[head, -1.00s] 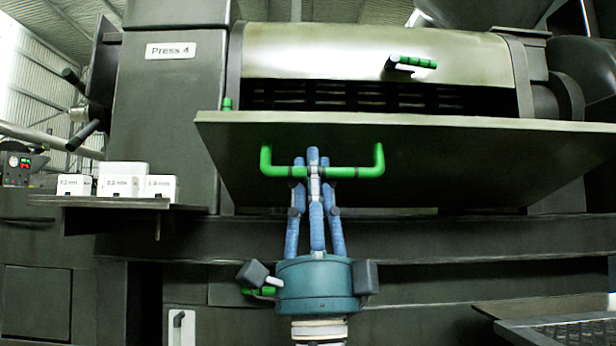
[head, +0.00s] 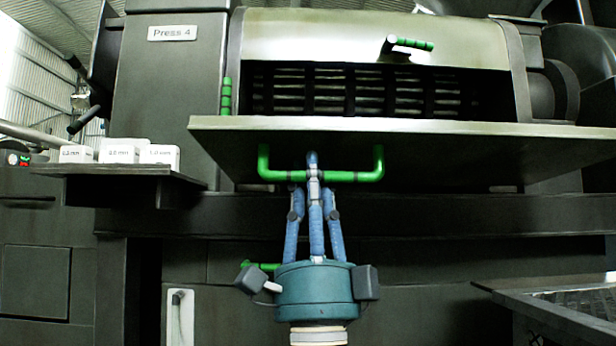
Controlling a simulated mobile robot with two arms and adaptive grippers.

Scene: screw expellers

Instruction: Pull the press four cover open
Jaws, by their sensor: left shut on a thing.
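The press four cover (head: 420,150) is a dark flat panel with a lighter edge, tilted out below the press opening. The slatted press cage (head: 360,92) shows above it. A green U-shaped handle (head: 345,176) is fixed to the cover's face. My left gripper (head: 314,172) comes up from below, its blue fingers shut around the middle of the handle's bar. The "Press 4" label (head: 173,32) is on the grey housing at the upper left. My right gripper is not in view.
A small shelf (head: 115,171) at the left carries several white boxes (head: 120,152) with size labels. Another green handle (head: 408,44) is on the upper lid. A grated tray (head: 560,302) is at the lower right. Dark frame beams run behind my gripper.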

